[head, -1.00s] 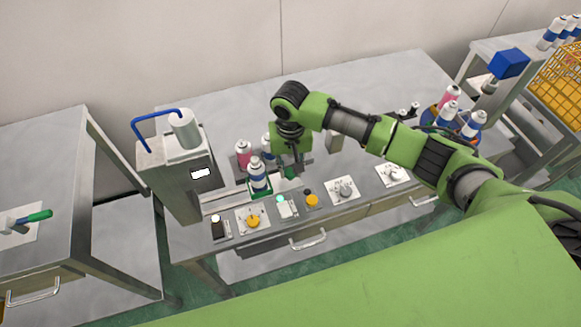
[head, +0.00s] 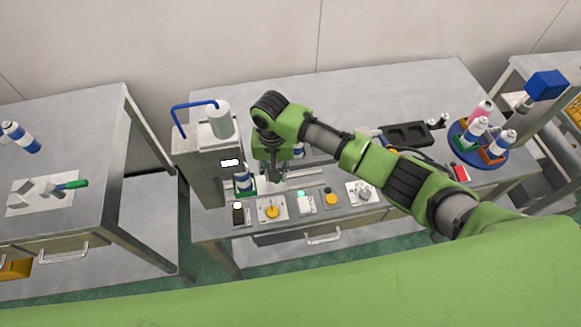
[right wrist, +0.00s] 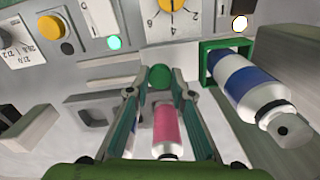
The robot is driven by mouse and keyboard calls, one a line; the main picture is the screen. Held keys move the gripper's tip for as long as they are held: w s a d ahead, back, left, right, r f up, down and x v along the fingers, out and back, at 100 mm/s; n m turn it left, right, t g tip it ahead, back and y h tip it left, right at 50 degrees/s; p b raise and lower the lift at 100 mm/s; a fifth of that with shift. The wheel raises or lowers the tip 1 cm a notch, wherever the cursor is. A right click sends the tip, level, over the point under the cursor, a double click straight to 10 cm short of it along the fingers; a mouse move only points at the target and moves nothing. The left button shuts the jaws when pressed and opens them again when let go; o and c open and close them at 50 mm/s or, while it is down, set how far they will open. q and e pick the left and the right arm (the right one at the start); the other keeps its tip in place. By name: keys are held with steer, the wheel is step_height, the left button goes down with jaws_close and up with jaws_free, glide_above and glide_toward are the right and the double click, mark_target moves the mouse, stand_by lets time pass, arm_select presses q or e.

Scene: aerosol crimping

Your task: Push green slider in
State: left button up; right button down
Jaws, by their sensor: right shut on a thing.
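The green slider's square holder (head: 254,186) stands close beside the crimping machine (head: 203,165), with a blue-and-white can (head: 243,178) upright in it. In the right wrist view the green holder (right wrist: 205,62) and its can (right wrist: 243,88) are right of my fingers. My right gripper (right wrist: 160,85) is shut on the slider's round green knob (right wrist: 159,77). In the head view the right gripper (head: 275,180) is just right of the holder, and its fingers are partly hidden by my arm. My left gripper is not in view.
A panel with a yellow dial (head: 272,212), a lit green button (head: 301,194) and a yellow button (head: 331,199) runs along the front edge. A pink can (right wrist: 167,128) stands behind my fingers. A blue round carousel (head: 462,152) with cans is at right.

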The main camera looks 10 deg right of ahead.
mark_target(271, 183)
steer(key=shift+a, duration=0.75)
steer(key=c, duration=1.8)
jaws_free()
steer(key=shift+a, duration=0.1)
step_height(271, 183, up, 12)
